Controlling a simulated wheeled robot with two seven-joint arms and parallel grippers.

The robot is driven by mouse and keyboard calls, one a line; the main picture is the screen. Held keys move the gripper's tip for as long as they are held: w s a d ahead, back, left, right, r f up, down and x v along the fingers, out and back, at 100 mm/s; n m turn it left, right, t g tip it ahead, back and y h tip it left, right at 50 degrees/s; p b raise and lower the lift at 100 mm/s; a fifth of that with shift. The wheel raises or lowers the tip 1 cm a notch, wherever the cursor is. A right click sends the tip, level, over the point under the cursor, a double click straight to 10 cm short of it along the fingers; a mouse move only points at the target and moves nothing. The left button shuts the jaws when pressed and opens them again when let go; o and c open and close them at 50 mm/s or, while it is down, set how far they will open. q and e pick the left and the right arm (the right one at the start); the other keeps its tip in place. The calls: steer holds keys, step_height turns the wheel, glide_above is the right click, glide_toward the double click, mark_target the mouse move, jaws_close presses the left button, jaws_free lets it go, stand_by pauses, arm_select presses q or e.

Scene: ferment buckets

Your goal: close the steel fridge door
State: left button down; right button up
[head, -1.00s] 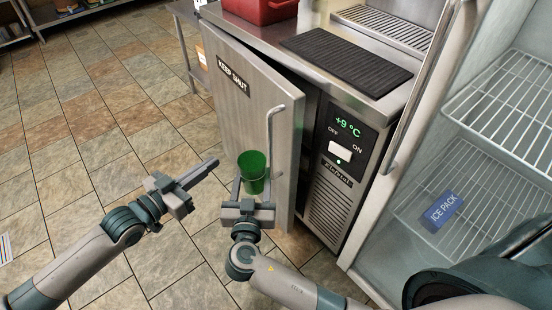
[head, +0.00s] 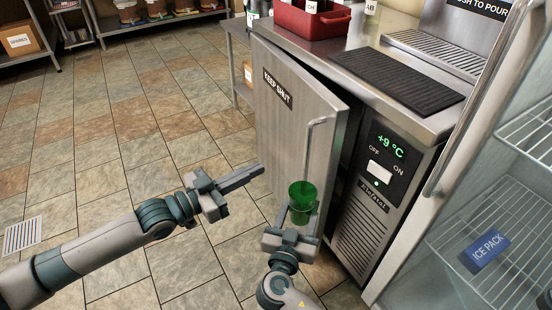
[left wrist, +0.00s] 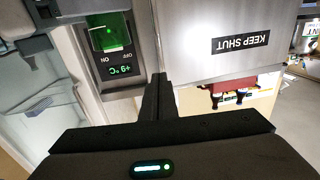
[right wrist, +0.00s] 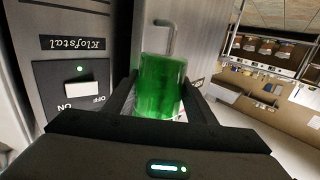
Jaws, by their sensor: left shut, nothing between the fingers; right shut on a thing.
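The steel fridge door (head: 290,130) bears a "KEEP SHUT" label and a vertical bar handle (head: 311,165). It stands ajar, with a dark gap between it and the cabinet. My left gripper (head: 258,172) is shut and empty, in front of the door's lower left part. In the left wrist view the door (left wrist: 210,60) appears upside down beyond the shut fingers (left wrist: 158,85). My right gripper (head: 296,212) is shut on a green cup (head: 302,195), held in front of the door near the handle's lower end. The green cup also fills the right wrist view's middle (right wrist: 162,88).
The control panel (head: 382,160) reads +9 °C. A black ribbed mat (head: 398,80) and a red crate (head: 312,20) sit on the counter. At right, a glass-fronted cabinet holds a blue ice pack (head: 485,251). Tiled floor (head: 120,130) is clear at left.

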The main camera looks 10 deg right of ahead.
mark_target(306, 145)
arm_select(q)
steer(key=x, duration=1.3)
steer(key=shift+w+d+b, duration=0.2)
steer(key=shift+d+b, duration=0.15)
arm_select(e)
steer(key=shift+f, duration=0.4)
